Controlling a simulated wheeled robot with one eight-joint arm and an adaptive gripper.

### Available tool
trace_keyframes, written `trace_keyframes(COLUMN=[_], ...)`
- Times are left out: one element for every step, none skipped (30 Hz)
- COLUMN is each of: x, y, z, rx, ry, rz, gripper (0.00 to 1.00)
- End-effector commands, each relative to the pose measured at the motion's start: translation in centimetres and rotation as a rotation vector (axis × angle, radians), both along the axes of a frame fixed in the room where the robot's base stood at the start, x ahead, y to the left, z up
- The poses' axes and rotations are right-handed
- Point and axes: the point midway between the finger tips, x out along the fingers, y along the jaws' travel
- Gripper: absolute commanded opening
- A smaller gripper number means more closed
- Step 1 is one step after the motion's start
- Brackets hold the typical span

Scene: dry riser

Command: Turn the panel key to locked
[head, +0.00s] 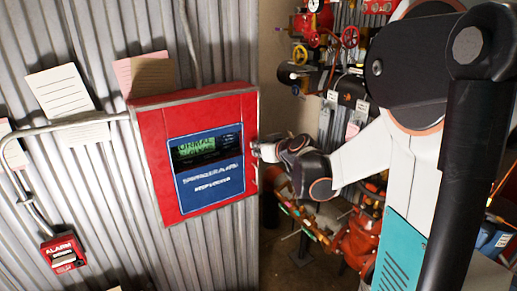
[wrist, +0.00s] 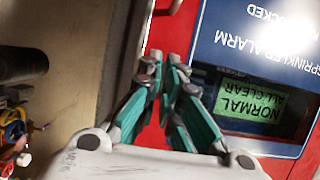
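The red panel (head: 148,150) hangs on a corrugated metal wall. It has a blue face (head: 208,186) and a lit green display (head: 196,146), which reads NORMAL, ALL CLEAR in the wrist view (wrist: 250,108). White lettering there, seen upside down, includes a partly cut-off word ending in LOCKED. My gripper (head: 257,151) is at the panel's right edge. In the wrist view its teal fingers (wrist: 166,70) lie close together in front of the panel's red side. I cannot make out the key; it may be hidden at the fingertips. Whether they grip anything is unclear.
A red alarm box (head: 63,253) with a grey conduit (head: 70,122) is at the lower left. Paper sheets (head: 60,92) are fixed to the wall. Red valves and pipes (head: 350,37) crowd the area right of the panel, behind my arm.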

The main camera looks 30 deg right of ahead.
Motion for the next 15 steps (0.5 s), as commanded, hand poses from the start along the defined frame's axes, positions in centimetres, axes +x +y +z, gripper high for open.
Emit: trace_keyframes(x=[-0.01,-0.01,-0.01,-0.01,-0.01,-0.01,-0.01,-0.01,-0.01,-0.01,-0.01,-0.01,-0.01,-0.01,-0.02], y=[0.01,0.01,0.01,0.01,0.01,0.0,0.0,0.0,0.0,0.01,0.0,0.0,0.0,0.01,0.0], z=[-0.02,-0.02,-0.02,-0.02,-0.03,-0.03,-0.03,-0.03,-0.03,-0.03,-0.03,-0.03,-0.03,-0.03,-0.04], rx=[-0.005,-0.008,-0.009,-0.011,-0.011,-0.012,-0.012,-0.012,-0.012,-0.012,-0.012,-0.011,-0.011,-0.011,-0.011], ry=[0.0,0.0,0.0,0.0,0.0,0.0,0.0,0.0,0.0,0.0,0.0,0.0,0.0,0.0,0.0], rz=[0.0,0.0,0.001,0.0,0.0,0.001,0.001,0.001,0.001,0.001,0.001,0.0,0.0,0.0,0.0], gripper=[0.0,0.0,0.0,0.0,0.0,0.0,0.0,0.0,0.0,0.0,0.0,0.0,0.0,0.09,0.18])
